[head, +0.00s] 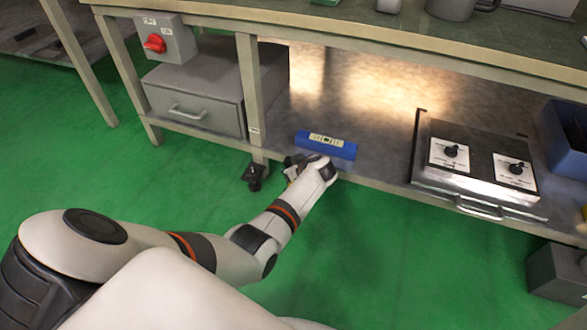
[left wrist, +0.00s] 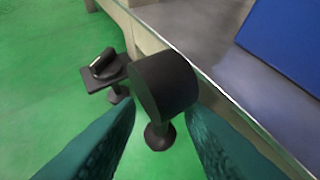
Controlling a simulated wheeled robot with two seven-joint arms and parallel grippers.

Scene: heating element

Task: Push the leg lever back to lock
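A black foot fitting (head: 254,176) sits at the bottom of the bench leg (head: 251,90), just left of my left gripper (head: 293,166) in the head view. In the left wrist view, a black lever-like piece (left wrist: 103,66) on a flat plate stands at left. A black cylinder (left wrist: 163,85) with a stem and round foot below it is at centre. I cannot tell which part is the lever. My left gripper (left wrist: 162,108) has its teal fingers apart, one on each side of the cylinder's lower part; contact is unclear. My right gripper is not in view.
A metal lower shelf (head: 378,150) has its edge close beside my left gripper. On it lie a blue box-like item (head: 326,146), a steel unit with two knobs (head: 480,165) and a blue bin (head: 562,140). A grey drawer (head: 195,110) is at left. Green floor is open.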

